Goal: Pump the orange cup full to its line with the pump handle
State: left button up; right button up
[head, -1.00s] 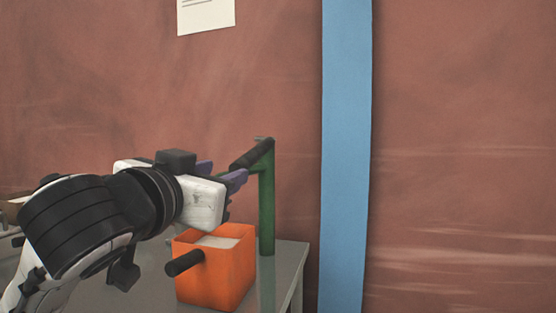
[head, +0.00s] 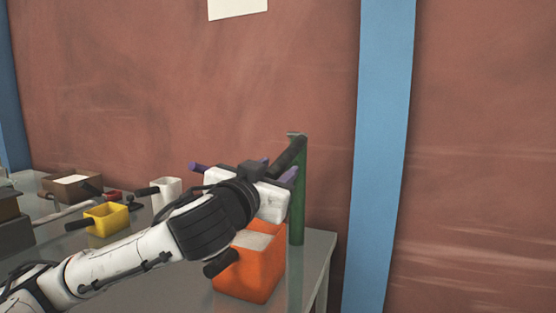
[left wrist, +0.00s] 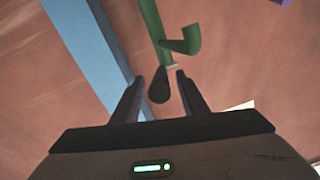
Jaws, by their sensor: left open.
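The orange cup (head: 262,272) stands on the table below the pump, its black handle (head: 220,263) pointing left. Pale powder (head: 252,240) shows inside; my arm covers part of the cup, and I cannot make out a line. The pump is a green post (head: 298,200) with a black pump handle (head: 290,153) sloping from its top. My left gripper (head: 280,168) is open at this handle. In the left wrist view the handle's black end (left wrist: 159,86) appears between the two spread fingers (left wrist: 160,92); contact is not clear. My right gripper is out of view.
A yellow cup (head: 107,219), a white cup (head: 167,190) and a brown box of powder (head: 72,186) stand at the left on the grey table (head: 315,262). A blue wall post (head: 383,150) rises just right of the table's edge.

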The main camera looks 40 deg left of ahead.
pick_arm(q)
jog(key=shift+w+a, duration=0.2)
jog(key=shift+w, duration=0.5)
grip_shut()
jog(key=shift+r, duration=0.1)
